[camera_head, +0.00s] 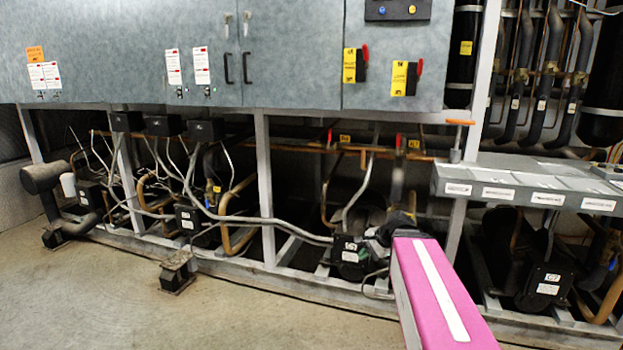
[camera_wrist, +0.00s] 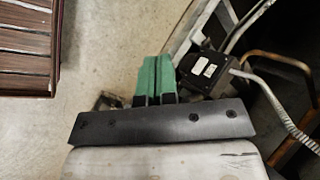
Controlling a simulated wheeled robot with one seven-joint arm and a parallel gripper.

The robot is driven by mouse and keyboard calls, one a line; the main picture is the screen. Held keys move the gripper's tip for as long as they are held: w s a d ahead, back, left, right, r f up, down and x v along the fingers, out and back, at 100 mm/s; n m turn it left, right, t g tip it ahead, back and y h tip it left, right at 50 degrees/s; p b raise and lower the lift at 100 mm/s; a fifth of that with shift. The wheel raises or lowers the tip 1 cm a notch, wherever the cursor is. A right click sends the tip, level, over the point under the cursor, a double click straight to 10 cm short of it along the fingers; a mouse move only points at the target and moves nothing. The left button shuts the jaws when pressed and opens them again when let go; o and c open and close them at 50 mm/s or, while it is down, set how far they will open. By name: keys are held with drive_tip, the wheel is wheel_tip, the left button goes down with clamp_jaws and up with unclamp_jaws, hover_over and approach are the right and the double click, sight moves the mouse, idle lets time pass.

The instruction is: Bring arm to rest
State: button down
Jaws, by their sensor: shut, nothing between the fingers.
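My gripper (camera_wrist: 155,62) shows in the wrist view, with two green fingers side by side and touching, and nothing between them. They are seen above concrete floor, just left of a black compressor box (camera_wrist: 204,70) with white labels. How far the fingers are from the box I cannot tell. In the head view my pink arm link with a white stripe reaches in from the bottom, right of the middle, toward the lower rack. The gripper itself cannot be made out there.
Grey cabinets (camera_head: 290,60) with switches run above a metal frame (camera_head: 264,190) holding compressors and pipes. A grey labelled ledge (camera_head: 530,180) juts out at right. A small footed block (camera_head: 177,270) stands on the floor. Open floor (camera_head: 90,300) lies at lower left. A brown slatted object (camera_wrist: 28,45) shows in the wrist view.

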drive_tip(key=s+d+f+n+g+h, duration=0.1)
drive_tip(key=s+f+n+g+h, duration=0.2)
drive_tip(key=f, duration=1.2)
drive_tip(key=s+n+h, duration=0.3)
drive_tip(key=s+n, duration=0.2)
drive_tip(key=n, duration=0.2)
drive_tip(key=shift+n+g, duration=0.3)
drive_tip(key=shift+n, duration=0.1)
drive_tip(key=shift+d, duration=0.1)
